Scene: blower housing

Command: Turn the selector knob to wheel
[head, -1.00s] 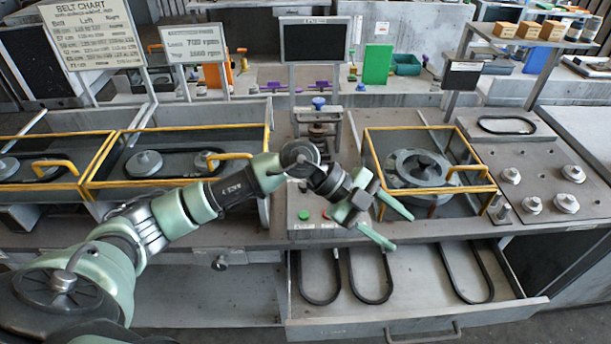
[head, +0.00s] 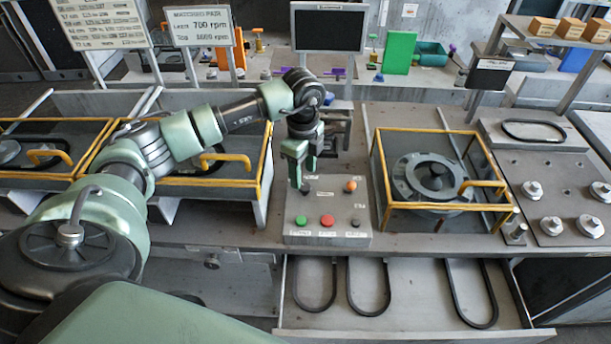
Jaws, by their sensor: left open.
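A grey control box (head: 335,238) stands at the middle of the bench. It bears a green button (head: 301,220), a red button (head: 327,220), a dark button (head: 355,222) and an orange lamp (head: 351,186). A small dark knob (head: 307,188) at its upper left looks like the selector knob; its pointer and labels are too small to read. My left gripper (head: 302,180) points down over this upper left part of the box, its fingers open close to the dark knob. I cannot tell whether they touch it. My right gripper is not in view.
A yellow-framed guard (head: 447,208) over a round blower housing (head: 430,175) stands right of the box. More yellow-framed bays (head: 262,185) lie left, behind my left arm. An open drawer (head: 415,285) with black belts is below. A dark screen (head: 330,27) stands behind.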

